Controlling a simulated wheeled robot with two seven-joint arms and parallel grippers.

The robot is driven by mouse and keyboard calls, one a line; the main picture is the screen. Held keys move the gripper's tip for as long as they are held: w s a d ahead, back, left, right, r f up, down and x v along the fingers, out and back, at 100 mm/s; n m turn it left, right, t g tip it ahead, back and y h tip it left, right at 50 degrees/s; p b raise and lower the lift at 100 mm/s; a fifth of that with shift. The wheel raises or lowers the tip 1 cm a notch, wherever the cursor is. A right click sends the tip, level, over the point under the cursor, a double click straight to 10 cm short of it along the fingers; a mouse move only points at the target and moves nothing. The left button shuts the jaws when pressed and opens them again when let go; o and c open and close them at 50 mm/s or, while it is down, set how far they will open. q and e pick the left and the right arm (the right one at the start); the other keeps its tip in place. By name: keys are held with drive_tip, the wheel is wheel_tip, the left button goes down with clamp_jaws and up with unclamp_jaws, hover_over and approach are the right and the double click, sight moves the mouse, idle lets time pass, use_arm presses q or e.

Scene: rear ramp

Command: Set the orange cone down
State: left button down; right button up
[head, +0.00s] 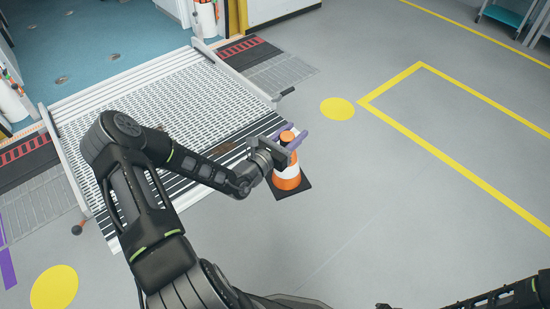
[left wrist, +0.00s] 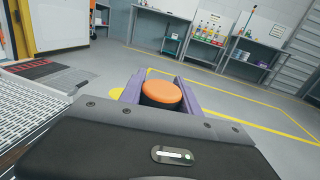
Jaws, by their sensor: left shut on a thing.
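The orange cone (head: 287,178) has white bands and a dark square base. It stands upright, and its base looks to be on or just above the grey floor beside the ramp; I cannot tell if it touches. My left gripper (head: 289,139) is shut around the cone's top, with one purple finger on each side. In the left wrist view the cone's round orange top (left wrist: 161,93) sits between the two purple fingers (left wrist: 160,92). The lower cone is hidden there. A part of my right arm shows at the lower right of the head view, but its gripper is not visible.
A metal ramp (head: 190,90) with a ribbed surface lies to the left of the cone. Yellow floor lines (head: 420,140) and a yellow dot (head: 337,109) mark the open grey floor on the right. Shelves with bottles (left wrist: 208,35) stand far back.

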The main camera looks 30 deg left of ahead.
use_arm(q)
drive_tip(key=d+r+m+h, duration=0.1)
drive_tip(key=d+r, duration=0.6)
drive_tip(key=r, duration=0.3)
drive_tip(key=d+r+m+h, duration=0.1)
drive_tip(key=d+r+h, duration=0.1)
drive_tip(key=d+r, duration=0.5)
wheel_tip(320, 180, up, 3)
drive_tip(key=shift+s+f+g, duration=0.1)
drive_tip(key=shift+s+g, duration=0.2)
drive_tip(key=shift+s, duration=0.15)
